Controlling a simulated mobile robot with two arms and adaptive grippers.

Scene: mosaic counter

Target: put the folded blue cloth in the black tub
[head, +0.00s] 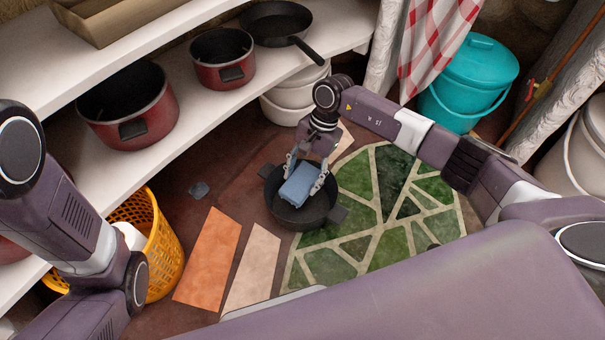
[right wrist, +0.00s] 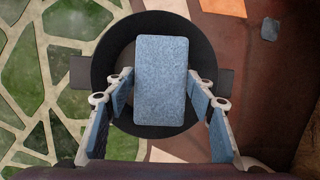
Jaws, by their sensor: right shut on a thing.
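The folded blue cloth (head: 299,186) is a flat light-blue block. It is between the fingers of my right gripper (head: 304,177), which is shut on its two sides. The black tub (head: 297,219) is round with two side handles and stands directly below. The cloth lies within the tub's rim outline; I cannot tell whether it touches the tub's floor. In the right wrist view the cloth (right wrist: 161,85) covers the middle of the tub (right wrist: 108,60), with a fingertip at each long side. My left arm shows at the left, but its gripper is out of view.
A yellow basket (head: 165,257) stands at the lower left. An orange tile (head: 209,258) and a pale tile (head: 252,268) lie left of the tub, green mosaic (head: 356,176) to its right. Red pots (head: 140,125) sit on the white shelf (head: 173,85). A turquoise bucket (head: 475,72) stands behind.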

